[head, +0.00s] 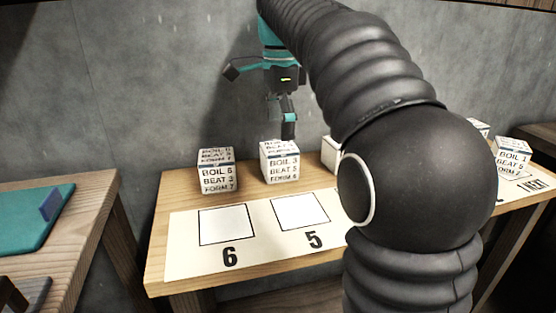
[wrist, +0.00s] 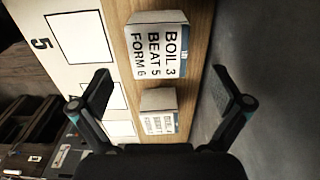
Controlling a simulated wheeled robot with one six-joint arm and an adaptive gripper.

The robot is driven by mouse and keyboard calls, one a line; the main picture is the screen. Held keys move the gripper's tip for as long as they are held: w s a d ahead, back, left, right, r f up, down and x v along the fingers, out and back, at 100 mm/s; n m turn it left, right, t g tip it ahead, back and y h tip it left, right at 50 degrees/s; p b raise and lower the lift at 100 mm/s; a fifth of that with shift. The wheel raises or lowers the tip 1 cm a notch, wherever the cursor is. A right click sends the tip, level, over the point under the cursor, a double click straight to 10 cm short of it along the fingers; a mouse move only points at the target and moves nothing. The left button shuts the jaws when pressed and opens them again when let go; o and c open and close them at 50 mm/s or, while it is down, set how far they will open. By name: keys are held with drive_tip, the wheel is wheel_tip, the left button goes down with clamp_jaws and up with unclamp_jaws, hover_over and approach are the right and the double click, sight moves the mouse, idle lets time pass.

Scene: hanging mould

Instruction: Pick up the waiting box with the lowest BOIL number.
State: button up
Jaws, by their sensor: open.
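My gripper (head: 281,122) is open and empty, above and behind the boxes near the wall; its fingers (wrist: 162,88) spread at either side in the wrist view. A white box reading BOIL 3, BEAT 5, FORM 6 (head: 280,167) stands on the table below it, also in the wrist view (wrist: 157,50). Left of it stands a box (head: 218,177) reading BEAT 3, FORM 7; its BOIL digit looks like 5 or 6. A third box (head: 331,154) is mostly hidden by my arm. A smaller-looking box in the wrist view (wrist: 158,112) has an unreadable number. A BOIL 1 box (head: 513,152) is far right.
The wooden table (head: 163,213) carries a white sheet (head: 187,262) with empty squares marked 6 and 5. Another box (head: 478,127) shows partly at right. A teal mat (head: 28,215) lies on the left table. The grey wall is close behind.

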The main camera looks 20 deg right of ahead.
sight(279, 159)
wheel_tip(279, 159, down, 8)
drive_tip(key=shift+s+a+f+b, duration=0.1)
drive_tip(key=shift+b, duration=0.7)
drive_tip(key=c, duration=1.3)
